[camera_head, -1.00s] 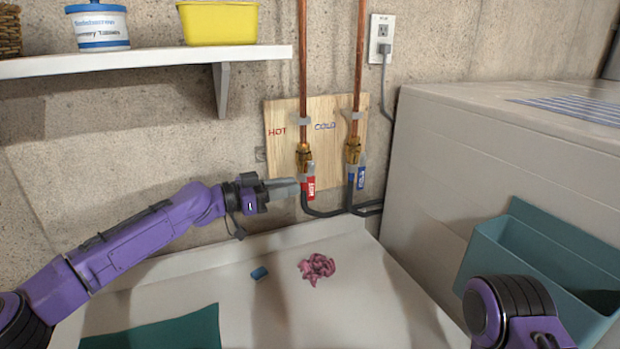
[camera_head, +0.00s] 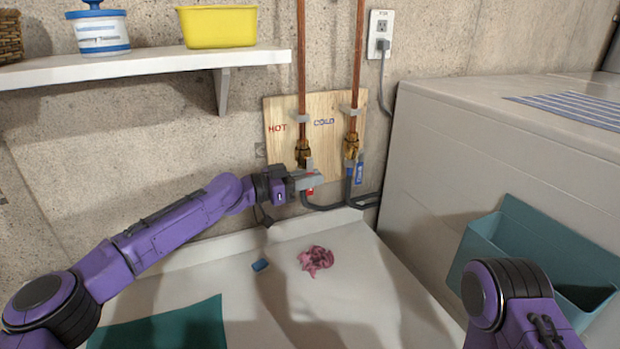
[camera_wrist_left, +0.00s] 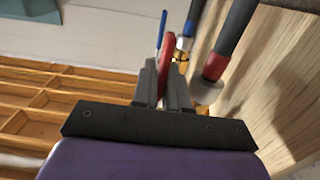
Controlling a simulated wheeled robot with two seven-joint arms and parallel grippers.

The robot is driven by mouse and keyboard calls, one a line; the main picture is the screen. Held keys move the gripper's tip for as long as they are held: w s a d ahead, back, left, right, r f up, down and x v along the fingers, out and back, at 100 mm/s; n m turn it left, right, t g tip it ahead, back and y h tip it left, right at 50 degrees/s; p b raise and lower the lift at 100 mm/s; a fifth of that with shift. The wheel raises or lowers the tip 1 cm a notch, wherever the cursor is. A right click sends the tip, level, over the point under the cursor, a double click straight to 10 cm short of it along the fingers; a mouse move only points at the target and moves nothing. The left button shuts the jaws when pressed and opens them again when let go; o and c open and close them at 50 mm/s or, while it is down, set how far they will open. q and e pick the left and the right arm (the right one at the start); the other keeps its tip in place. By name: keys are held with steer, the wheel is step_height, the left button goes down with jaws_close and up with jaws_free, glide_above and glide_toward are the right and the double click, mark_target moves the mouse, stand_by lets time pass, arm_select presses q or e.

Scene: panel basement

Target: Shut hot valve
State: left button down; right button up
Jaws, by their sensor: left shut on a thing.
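The hot valve (camera_head: 303,153) is a brass body on the left copper pipe, below the red HOT lettering. Its red lever (camera_head: 310,190) hangs down along the pipe, partly hidden by my left gripper (camera_head: 312,179). In the left wrist view the red lever (camera_wrist_left: 167,54) stands between my two fingers (camera_wrist_left: 163,88), which are shut on it. The cold valve (camera_head: 351,146), with a blue lever (camera_head: 359,173) pointing down, sits just to the right. My right arm shows at the lower right; its gripper is out of view.
A white shelf (camera_head: 150,64) hangs above my left arm. Below is a pale surface with a pink crumpled cloth (camera_head: 316,261), a small blue piece (camera_head: 261,265) and a green mat (camera_head: 170,325). A large white appliance (camera_head: 440,160) and a teal bin (camera_head: 530,250) bound the right.

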arm_select(q)
steer(key=shift+a+r, duration=0.1)
steer(key=shift+r, duration=0.05)
steer(key=shift+s+a+r+g+y+p, duration=0.1)
steer(key=shift+a+r+g+y+p, duration=0.1)
steer(key=shift+y+p, duration=0.2)
steer(key=shift+a+r+g+y+p, duration=0.1)
steer(key=shift+g+y+p, duration=0.1)
steer(key=shift+y+p, duration=0.2)
steer(key=y+p, duration=0.1)
steer(key=p, duration=0.1)
steer(key=a+g+y+p, duration=0.1)
steer(key=y+p, duration=0.1)
steer(key=g+y+p, duration=0.1)
steer(key=p, duration=0.2)
steer(key=shift+s+a+r+y, duration=0.1)
steer(key=shift+s+a+y, duration=0.15)
steer(key=shift+s+y, duration=0.05)
steer(key=c, duration=1.5)
jaws_free()
steer(key=shift+d, duration=0.1)
